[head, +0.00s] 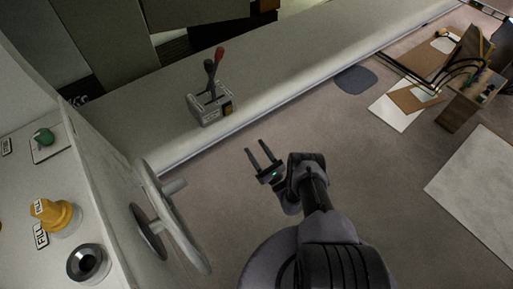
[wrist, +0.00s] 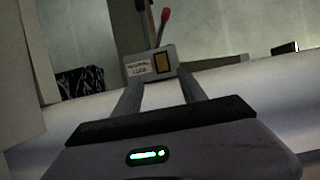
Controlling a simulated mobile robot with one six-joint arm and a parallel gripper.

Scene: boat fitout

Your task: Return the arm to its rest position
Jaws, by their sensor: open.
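My gripper (head: 261,156) is in the middle of the head view, its two fingers spread apart with nothing between them. It points toward the long pale bench, in free space in front of its edge. In the wrist view my gripper (wrist: 162,92) is also open and empty. Beyond the fingers stands a grey control box (wrist: 150,65) with a label plate, a yellow patch and levers. In the head view this control box (head: 206,107) sits on the bench, with one red-tipped and one dark-tipped lever. My gripper is apart from it.
A pale bench (head: 290,62) runs across the back. A wooden rack (head: 468,85) and white boards lie right. Floor between is clear.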

